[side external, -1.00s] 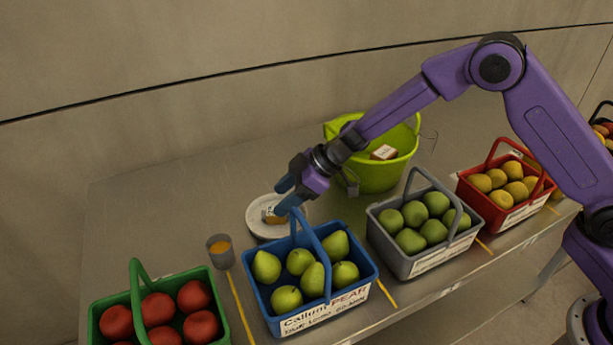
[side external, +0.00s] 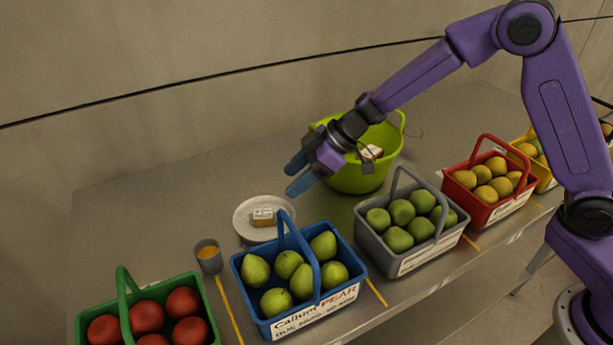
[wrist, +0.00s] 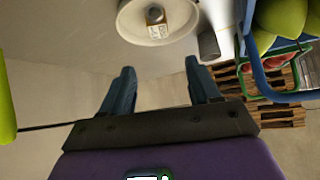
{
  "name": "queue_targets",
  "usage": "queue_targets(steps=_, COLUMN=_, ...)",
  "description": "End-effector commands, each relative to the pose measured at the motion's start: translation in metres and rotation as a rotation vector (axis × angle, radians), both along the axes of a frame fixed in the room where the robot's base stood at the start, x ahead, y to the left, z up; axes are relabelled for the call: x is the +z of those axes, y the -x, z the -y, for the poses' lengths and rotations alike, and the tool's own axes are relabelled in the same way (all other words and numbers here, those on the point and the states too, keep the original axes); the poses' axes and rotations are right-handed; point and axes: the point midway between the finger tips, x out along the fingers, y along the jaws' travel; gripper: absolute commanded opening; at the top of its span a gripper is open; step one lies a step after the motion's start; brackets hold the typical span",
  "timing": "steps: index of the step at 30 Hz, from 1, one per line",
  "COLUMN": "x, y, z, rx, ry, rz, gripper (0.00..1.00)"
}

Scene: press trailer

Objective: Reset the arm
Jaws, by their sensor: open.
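My gripper (side external: 297,174) is open and empty, held above the table between the plate and the lime-green tub. Its blue fingers point left in the side external view. In the wrist view the two fingers (wrist: 160,92) stand well apart with nothing between them.
The lime-green tub (side external: 345,182) stands behind my gripper with a labelled block inside. Baskets line the front: green (side external: 97,318) with red fruit, blue (side external: 312,322) with pears, grey (side external: 415,262), red (side external: 505,208). A small cup (side external: 209,258) stands beside the plate. The table's back left is clear.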

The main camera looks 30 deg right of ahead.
Motion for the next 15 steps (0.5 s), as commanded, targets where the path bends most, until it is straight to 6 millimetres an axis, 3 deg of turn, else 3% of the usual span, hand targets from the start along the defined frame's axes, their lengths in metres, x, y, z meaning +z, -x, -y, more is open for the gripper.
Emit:
queue_targets(steps=8, x=0.007, y=0.001, z=0.000, rx=-0.013, ry=-0.002, rz=0.024, gripper=0.61)
queue_targets(steps=15, x=0.058, y=0.019, z=0.014, rx=-0.142, ry=0.021, rz=0.186, gripper=0.61)
